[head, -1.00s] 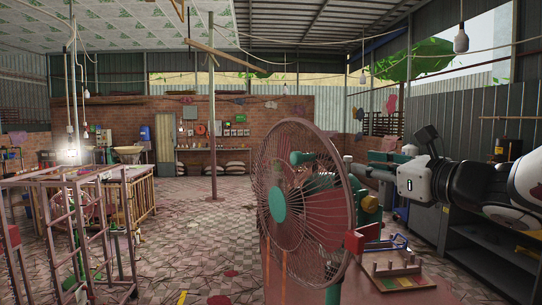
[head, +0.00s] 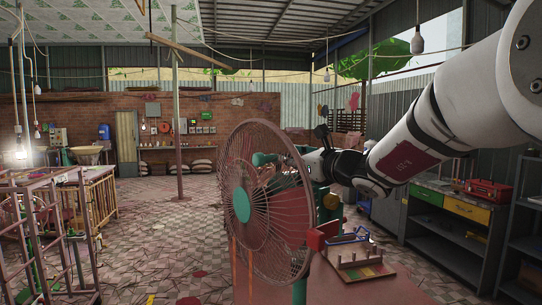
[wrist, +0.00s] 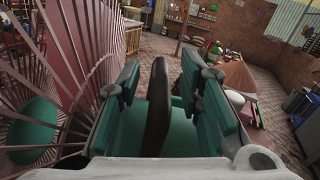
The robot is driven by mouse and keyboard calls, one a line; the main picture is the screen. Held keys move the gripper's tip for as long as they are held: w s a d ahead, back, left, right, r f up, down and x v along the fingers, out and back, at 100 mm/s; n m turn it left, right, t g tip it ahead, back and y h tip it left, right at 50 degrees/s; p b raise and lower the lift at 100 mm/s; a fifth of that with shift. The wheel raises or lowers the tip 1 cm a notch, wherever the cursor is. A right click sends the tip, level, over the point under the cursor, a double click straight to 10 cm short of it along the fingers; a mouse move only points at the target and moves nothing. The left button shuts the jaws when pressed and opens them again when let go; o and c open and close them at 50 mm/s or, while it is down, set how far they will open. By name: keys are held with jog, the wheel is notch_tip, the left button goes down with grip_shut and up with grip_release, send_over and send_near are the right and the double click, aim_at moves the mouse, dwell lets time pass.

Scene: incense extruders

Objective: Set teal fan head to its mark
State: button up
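The fan (head: 262,200) has a round pink-brown wire cage with a teal hub (head: 242,206) and stands at the front centre of the head view. Its teal head body is mostly hidden there by the cage and my arm. In the wrist view the cage and hub (wrist: 28,130) fill the left side. My gripper (wrist: 162,78) is open. Its two fingers stand either side of a dark brown upright piece (wrist: 156,105), with gaps visible on both sides. A teal surface (wrist: 180,135) lies below that piece. I cannot make out the mark.
A low pink table (head: 375,288) beside the fan carries a small peg rack (head: 358,262). Shelving with a yellow drawer (head: 465,208) and a red toolbox (head: 488,190) stands at right. Wooden frames (head: 50,225) stand at left. The tiled floor (head: 165,215) between is open.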

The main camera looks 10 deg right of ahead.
jog(key=shift+w+a, duration=0.25)
jog(key=shift+w, duration=0.4)
grip_shut()
jog(key=shift+w+d+r+m+p, duration=0.2)
jog(key=shift+d+r+m+p, duration=0.2)
jog(key=shift+d+m, duration=0.3)
jog(key=shift+w+d+r+m, duration=0.15)
jog(key=shift+w+d+m, duration=0.2)
jog(key=shift+d+m, duration=0.45)
jog(key=shift+a, duration=0.1)
grip_release()
